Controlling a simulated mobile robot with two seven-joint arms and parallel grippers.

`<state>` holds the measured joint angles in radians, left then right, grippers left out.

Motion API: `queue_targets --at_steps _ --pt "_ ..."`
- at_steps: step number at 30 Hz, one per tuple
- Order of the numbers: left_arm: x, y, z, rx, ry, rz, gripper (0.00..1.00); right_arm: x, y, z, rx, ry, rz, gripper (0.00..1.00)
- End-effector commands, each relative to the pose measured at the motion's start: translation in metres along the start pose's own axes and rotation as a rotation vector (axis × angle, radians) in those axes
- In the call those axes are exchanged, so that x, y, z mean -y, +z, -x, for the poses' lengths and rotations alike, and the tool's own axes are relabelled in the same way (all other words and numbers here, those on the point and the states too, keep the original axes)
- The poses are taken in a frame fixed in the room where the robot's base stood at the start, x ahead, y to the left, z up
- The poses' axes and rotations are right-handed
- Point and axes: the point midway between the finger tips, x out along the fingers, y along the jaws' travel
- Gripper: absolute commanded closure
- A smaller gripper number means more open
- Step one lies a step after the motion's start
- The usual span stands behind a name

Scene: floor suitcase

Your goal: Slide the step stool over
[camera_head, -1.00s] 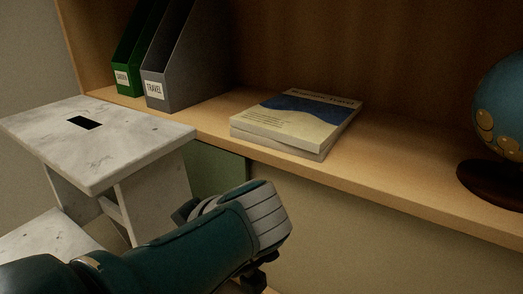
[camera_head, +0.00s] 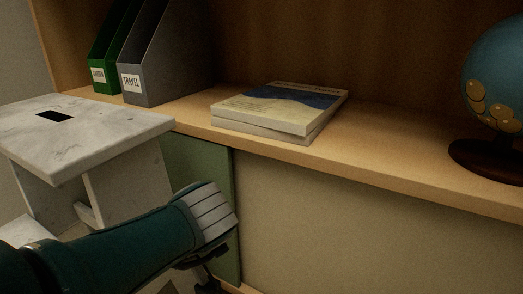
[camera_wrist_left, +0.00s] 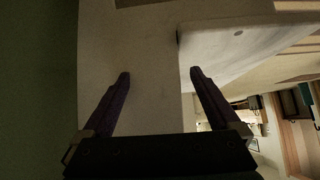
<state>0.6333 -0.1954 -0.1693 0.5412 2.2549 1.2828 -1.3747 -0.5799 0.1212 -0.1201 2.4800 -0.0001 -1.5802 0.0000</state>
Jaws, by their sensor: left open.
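The step stool (camera_head: 85,133) stands at the left in the head view, pale and marbled, with a dark slot in its top. A lower step shows at the picture's left edge. My left gripper (camera_wrist_left: 160,76) is open in the left wrist view, its two dark fingers pointing at a pale panel of the stool (camera_wrist_left: 130,40). A second pale slab lies beyond the right finger. I cannot tell whether the fingers touch the stool. In the head view my left forearm and wrist are in front of the stool's lower part, and the fingertips are hidden. My right gripper is not in view.
A wooden shelf (camera_head: 375,165) runs behind the stool. It holds a green file holder (camera_head: 112,45), a grey file holder (camera_head: 165,55), two stacked books (camera_head: 280,108) and a globe (camera_head: 497,75). Below are a green panel (camera_head: 200,160) and a beige panel (camera_head: 340,220).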

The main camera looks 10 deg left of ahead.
Motion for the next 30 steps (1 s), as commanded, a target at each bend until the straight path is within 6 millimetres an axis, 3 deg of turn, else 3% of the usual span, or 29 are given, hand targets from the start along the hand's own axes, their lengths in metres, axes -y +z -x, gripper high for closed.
queue_targets --at_steps 1,6,18,30 --pt "0.0 0.003 -0.012 -0.004 0.0 0.001 0.05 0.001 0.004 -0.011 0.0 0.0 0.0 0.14" --pt "0.0 0.001 -0.029 -0.002 -0.001 0.0 0.05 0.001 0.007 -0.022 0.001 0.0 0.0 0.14" --pt "0.0 -0.001 -0.032 -0.001 0.001 0.0 0.05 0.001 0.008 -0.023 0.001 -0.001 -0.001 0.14" --pt "0.0 -0.001 -0.032 -0.001 0.0 0.0 0.48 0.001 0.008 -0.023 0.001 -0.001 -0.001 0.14"
